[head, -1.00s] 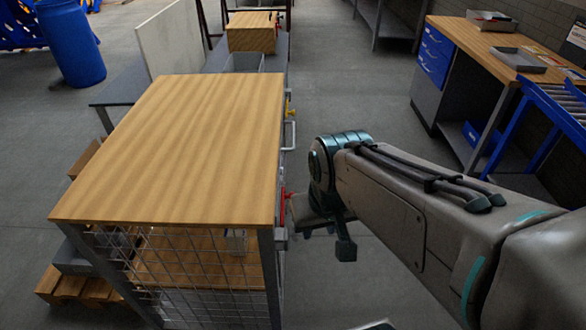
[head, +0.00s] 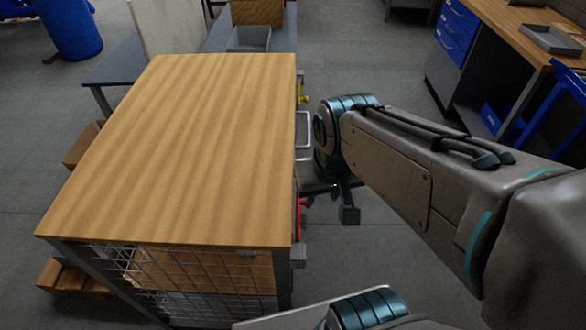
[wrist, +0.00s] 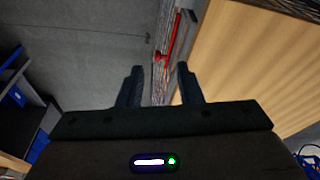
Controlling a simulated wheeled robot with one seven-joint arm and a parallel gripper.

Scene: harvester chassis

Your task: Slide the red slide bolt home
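The red slide bolt (wrist: 174,38) is on the edge of the wooden-topped bench in the wrist view. It shows as a long red bar with a short red piece near its lower end. In the head view only a small red part (head: 301,215) shows beside the bench's right side. My gripper (wrist: 160,75) is open and empty, with two dark fingers apart. The red bar lies beyond the fingertips, roughly in line with the gap. I cannot tell how far off it is. In the head view my arm mostly hides the gripper.
The bench top (head: 180,150) is bare, with wire mesh below its front edge. A yellow part (head: 302,88) and a grey handle (head: 303,130) stick out on the bench's right side. A workbench with blue drawers (head: 455,40) stands at the right. Floor between is clear.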

